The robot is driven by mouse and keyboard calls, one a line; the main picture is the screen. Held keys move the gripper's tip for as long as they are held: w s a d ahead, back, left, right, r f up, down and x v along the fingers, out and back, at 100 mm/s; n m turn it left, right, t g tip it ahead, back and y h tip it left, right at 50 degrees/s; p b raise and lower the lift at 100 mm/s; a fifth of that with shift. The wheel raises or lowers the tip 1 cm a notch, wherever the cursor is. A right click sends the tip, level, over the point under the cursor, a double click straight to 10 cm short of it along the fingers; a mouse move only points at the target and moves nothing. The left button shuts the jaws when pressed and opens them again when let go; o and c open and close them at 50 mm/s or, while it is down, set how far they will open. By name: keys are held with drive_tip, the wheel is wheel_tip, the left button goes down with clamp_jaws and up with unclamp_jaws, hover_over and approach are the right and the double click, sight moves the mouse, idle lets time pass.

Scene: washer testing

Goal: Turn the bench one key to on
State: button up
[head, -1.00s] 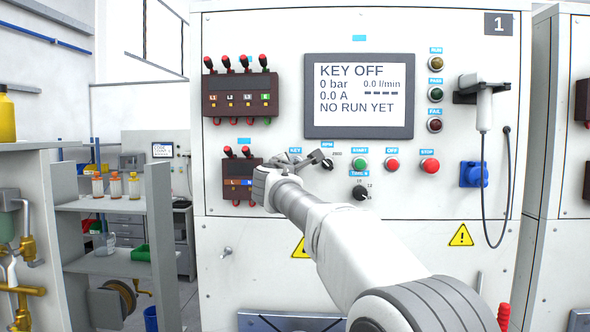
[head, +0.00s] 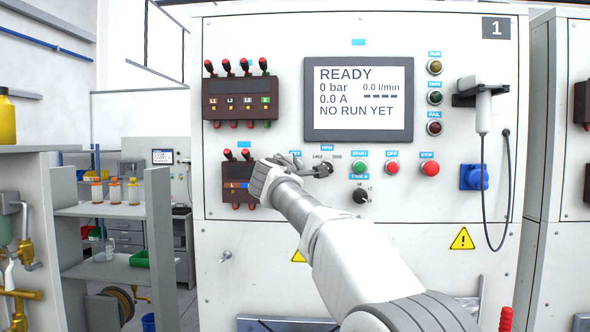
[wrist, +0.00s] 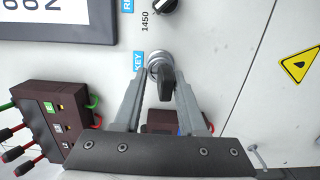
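The bench one key (wrist: 167,84) is a dark key in a round metal lock beside the blue KEY label (wrist: 138,61) in the wrist view. My gripper (wrist: 161,82) is open with one finger on each side of the key. A gap shows between the left finger and the key; the right finger is close to it, and contact cannot be told. In the head view my gripper (head: 298,165) is at the panel and hides the key. The bench display (head: 359,98) reads READY, 0 bar, NO RUN YET.
Right of my gripper are the RPM knob (head: 324,169), the green START button (head: 360,168), the red OFF button (head: 392,168) and the red STOP button (head: 430,168). A terminal block (head: 234,184) with plugs sits close on the left. A timer knob (head: 360,196) is below START.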

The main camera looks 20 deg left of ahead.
drive_tip(key=shift+o, duration=0.3)
drive_tip(key=shift+s+b, duration=0.5)
drive_tip(key=shift+s, duration=0.05)
drive_tip(key=s+d+b, duration=0.3)
drive_tip(key=s+b, duration=0.4)
drive_tip(key=s, duration=0.9)
drive_tip(key=s+d+f+m+g+h, duration=0.25)
drive_tip(key=d+f, duration=0.25)
drive_tip(key=d, duration=0.3)
drive_tip(key=s+d+f+m+g+h, duration=0.1)
drive_tip(key=d+f+m, duration=0.3)
drive_tip(key=d, duration=0.5)
drive_tip(key=s+d+f+m+g+h, duration=0.1)
drive_tip(key=d+f+m+g, duration=0.1)
drive_tip(key=d+f, duration=0.5)
drive_tip(key=s+d+f+m+g+y, duration=0.1)
drive_tip(key=s+d+f+m+g, duration=0.2)
drive_tip(key=s+f, duration=0.8)
drive_tip(key=s+d+f+m+g, duration=0.3)
drive_tip(key=s+d+f+m, duration=0.5)
drive_tip(key=s+f, duration=0.3)
drive_tip(key=shift+d+g+y, duration=0.35)
drive_tip(key=shift+d, duration=0.35)
